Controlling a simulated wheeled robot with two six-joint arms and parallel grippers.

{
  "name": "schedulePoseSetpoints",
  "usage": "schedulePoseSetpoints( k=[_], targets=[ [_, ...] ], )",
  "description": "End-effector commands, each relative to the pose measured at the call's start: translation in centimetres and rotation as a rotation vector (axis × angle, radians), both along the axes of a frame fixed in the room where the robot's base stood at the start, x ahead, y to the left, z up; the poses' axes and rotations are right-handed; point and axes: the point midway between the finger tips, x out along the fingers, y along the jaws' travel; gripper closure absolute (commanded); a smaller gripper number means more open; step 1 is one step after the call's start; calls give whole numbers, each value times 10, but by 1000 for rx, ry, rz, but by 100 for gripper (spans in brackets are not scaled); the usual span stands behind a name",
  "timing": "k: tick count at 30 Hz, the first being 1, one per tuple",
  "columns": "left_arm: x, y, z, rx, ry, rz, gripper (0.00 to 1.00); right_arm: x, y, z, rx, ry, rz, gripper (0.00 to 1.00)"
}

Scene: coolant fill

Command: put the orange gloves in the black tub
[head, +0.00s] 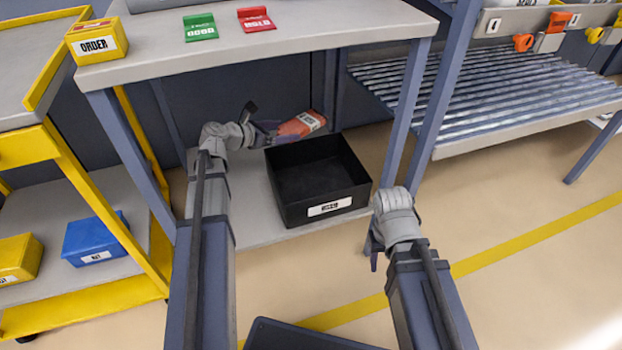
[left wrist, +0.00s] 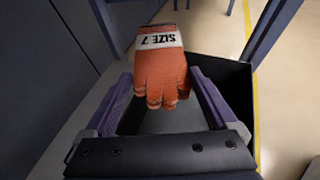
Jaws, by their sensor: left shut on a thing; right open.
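The orange gloves (head: 298,126) have a white cuff band that reads "SIZE 7" in the left wrist view (left wrist: 160,72). My left gripper (head: 270,132) is shut on the gloves and holds them at the back edge of the black tub (head: 296,215). The tub stands on the lower shelf of the bench, with a white label on its front. Its inside looks empty. In the left wrist view the tub (left wrist: 235,85) lies below the gloves, partly hidden by them and the fingers. My right gripper (head: 374,258) is open and empty, right of and nearer than the tub.
Bench legs (head: 408,110) flank the tub. A yellow cart with a blue bin (head: 95,240) stands left. A roller rack (head: 480,95) stands right.

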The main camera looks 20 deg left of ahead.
Motion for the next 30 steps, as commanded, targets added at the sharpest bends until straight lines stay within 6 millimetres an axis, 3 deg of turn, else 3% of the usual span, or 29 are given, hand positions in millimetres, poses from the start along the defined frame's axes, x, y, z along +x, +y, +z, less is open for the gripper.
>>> schedulePoseSetpoints(
  k=[13,23,30],
  targets=[
    [0,0,-59,0,0,0,64,1,0,-59,1,-3,-2,50],
    [0,0,-66,0,0,0,64,1,0,-66,1,-4,-2,50],
    [0,0,-94,0,0,0,64,1,0,-95,2,-5,-1,50]
  ],
)
